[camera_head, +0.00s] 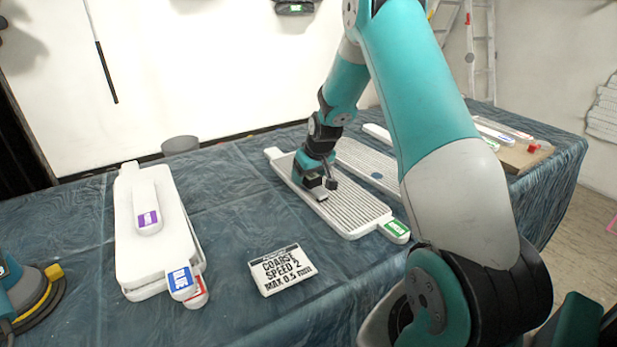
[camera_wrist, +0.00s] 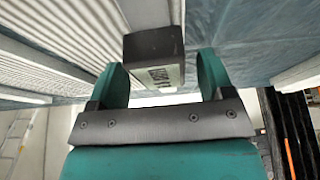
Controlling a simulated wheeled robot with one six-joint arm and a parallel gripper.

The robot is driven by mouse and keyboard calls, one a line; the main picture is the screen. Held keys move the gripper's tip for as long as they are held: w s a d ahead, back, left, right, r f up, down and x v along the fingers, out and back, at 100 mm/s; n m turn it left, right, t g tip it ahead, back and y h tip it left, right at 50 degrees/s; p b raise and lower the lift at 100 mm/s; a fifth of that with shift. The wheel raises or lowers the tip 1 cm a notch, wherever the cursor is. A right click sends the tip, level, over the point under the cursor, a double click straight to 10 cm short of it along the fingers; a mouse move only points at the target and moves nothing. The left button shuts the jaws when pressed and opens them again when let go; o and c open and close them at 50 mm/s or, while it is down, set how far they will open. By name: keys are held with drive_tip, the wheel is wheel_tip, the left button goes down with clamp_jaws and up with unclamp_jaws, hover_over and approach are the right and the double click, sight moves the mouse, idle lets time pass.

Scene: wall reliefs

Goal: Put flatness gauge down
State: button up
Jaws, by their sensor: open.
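The flatness gauge (camera_wrist: 152,45) is a dark block with a pale label or display on one face. In the wrist view it sits between the two teal fingers of my gripper (camera_wrist: 162,80), which are open, with a gap visible on the right. In the head view my gripper (camera_head: 318,188) is low over a white ribbed panel (camera_head: 352,228) with a green tag (camera_head: 396,229). The gauge is mostly hidden there by the gripper, and I cannot tell whether it touches the panel.
A white panel stack (camera_head: 137,258) lies left, with a purple-labelled white piece (camera_head: 146,195) on top. A card (camera_head: 281,270) reads "COARSE SPEED 2 MAX 0.5 mm". A sander (camera_head: 25,290) is at the left edge. A second ribbed panel (camera_head: 365,160) lies behind.

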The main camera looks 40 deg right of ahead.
drive_tip(key=d+v, duration=0.1)
drive_tip(key=v, duration=0.9)
drive_tip(key=s+a+r+n+y, duration=0.1)
drive_tip(key=s+a+r, duration=0.15)
drive_tip(key=a, duration=0.55)
drive_tip(key=s+a+r+n+y, duration=0.1)
drive_tip(key=a+r+n, duration=0.15)
drive_tip(key=a, duration=0.55)
drive_tip(key=s+a+r+n+g+y, duration=0.1)
drive_tip(key=s+a+r+n+g, duration=0.15)
drive_tip(key=s+a, duration=0.85)
drive_tip(key=s+a+r+n+g+y, duration=0.2)
drive_tip(key=s+a+r+n, duration=0.1)
drive_tip(key=s+a, duration=0.75)
drive_tip(key=r+p, duration=0.1)
drive_tip(key=s+d+r+p, duration=0.1)
drive_tip(key=r+p, duration=0.2)
drive_tip(key=shift+s+d+r+p, duration=0.15)
drive_tip(key=shift+s+d+p, duration=0.05)
drive_tip(key=shift+s+p, duration=0.1)
